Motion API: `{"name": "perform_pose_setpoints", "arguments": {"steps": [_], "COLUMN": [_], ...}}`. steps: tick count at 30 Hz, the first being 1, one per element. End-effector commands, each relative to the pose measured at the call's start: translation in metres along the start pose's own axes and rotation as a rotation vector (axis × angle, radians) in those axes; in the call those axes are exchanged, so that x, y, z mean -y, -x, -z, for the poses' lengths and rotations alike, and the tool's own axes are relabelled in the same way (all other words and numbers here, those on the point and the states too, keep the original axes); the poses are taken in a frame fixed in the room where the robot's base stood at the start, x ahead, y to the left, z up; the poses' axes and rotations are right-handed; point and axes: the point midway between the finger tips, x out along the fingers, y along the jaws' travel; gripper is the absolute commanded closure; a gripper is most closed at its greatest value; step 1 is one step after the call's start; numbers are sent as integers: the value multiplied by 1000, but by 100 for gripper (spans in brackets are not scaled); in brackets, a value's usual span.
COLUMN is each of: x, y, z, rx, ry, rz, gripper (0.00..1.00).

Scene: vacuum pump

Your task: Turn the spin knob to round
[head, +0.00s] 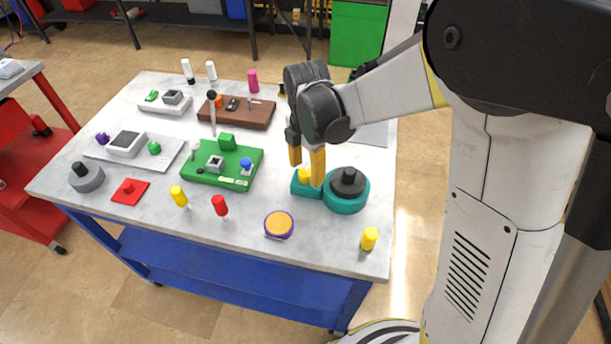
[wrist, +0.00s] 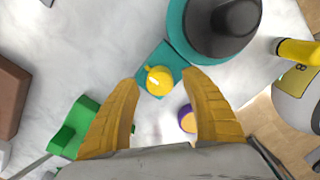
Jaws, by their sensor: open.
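A yellow knob (head: 304,175) with a small pointer sits on a teal square base on the table. It also shows in the wrist view (wrist: 159,80), its pointer toward the upper left of that picture. My gripper (head: 306,167) is over this knob with its yellow fingers pointing down. In the wrist view the fingers are open, one on each side of the knob, with visible gaps; contact does not show. In the head view the fingers partly hide the knob. Which control the task calls the spin knob is not labelled.
A teal round base with a black knob (head: 348,182) stands close beside the square base. A purple and orange button (head: 279,224) and a yellow peg (head: 369,238) are nearer the front edge. A green board (head: 222,165) with several controls lies to the left.

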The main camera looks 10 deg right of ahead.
Motion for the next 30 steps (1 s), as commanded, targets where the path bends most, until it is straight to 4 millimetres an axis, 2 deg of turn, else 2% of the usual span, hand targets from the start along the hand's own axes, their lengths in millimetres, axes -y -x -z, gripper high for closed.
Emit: {"name": "perform_pose_setpoints", "arguments": {"steps": [1, 4, 14, 19, 30], "x": [0, 0, 0, 0, 0], "y": [-8, -14, -16, -16, -16], "z": [0, 0, 0, 0, 0], "rx": [0, 0, 0, 0, 0], "ry": [0, -1, -1, -1, -43], "rz": [0, 0, 0, 0, 0], "gripper": [45, 45, 47, 99, 99]}}
